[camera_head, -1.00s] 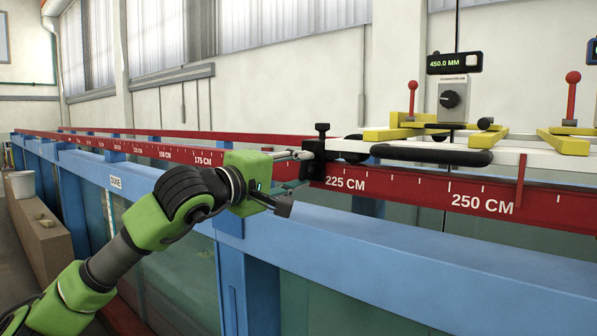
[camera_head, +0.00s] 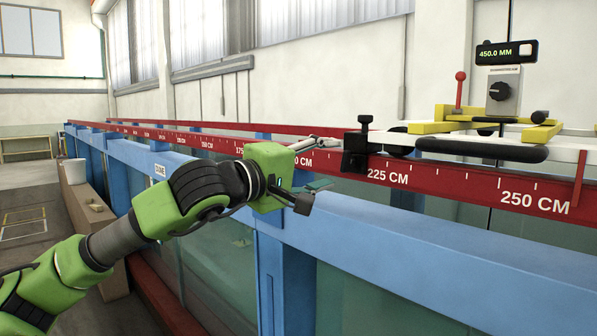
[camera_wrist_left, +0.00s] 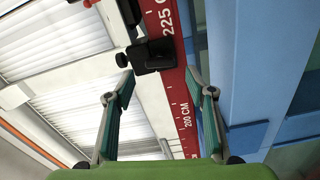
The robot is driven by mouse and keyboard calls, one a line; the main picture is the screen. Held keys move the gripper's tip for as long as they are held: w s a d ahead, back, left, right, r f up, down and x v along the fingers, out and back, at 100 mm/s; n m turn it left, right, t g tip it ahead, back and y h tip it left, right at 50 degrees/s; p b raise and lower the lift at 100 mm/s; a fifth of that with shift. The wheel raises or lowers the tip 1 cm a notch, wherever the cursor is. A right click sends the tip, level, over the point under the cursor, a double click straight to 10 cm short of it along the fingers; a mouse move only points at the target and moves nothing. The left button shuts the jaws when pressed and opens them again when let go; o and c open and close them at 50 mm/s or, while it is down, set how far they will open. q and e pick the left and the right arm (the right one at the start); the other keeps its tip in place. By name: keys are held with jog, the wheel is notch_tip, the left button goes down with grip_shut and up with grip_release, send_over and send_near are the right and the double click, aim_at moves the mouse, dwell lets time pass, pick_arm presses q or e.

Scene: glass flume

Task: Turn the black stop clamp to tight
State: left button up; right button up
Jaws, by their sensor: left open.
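The black stop clamp (camera_head: 355,152) sits on the red scale rail (camera_head: 430,178), just left of the 225 CM mark. Its small upright black knob (camera_head: 365,122) stands on top. My left gripper (camera_head: 322,164) is left of the clamp, with its fingers spread and pointing toward it. Nothing is between the fingers. In the left wrist view the clamp (camera_wrist_left: 153,57) lies ahead, beyond and between the open fingertips (camera_wrist_left: 160,75), apart from them. My right gripper is not in view.
A white carriage with yellow blocks (camera_head: 430,127), a red lever (camera_head: 460,90) and a black handle bar (camera_head: 480,150) stands right of the clamp. The blue flume beam (camera_head: 400,235) runs below the rail. A white bucket (camera_head: 75,171) stands far left.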

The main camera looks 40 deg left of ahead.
pick_arm(q)
jog(key=s, duration=0.7)
jog(key=shift+s, duration=0.25)
jog(key=shift+f, duration=0.2)
dwell(0.5)
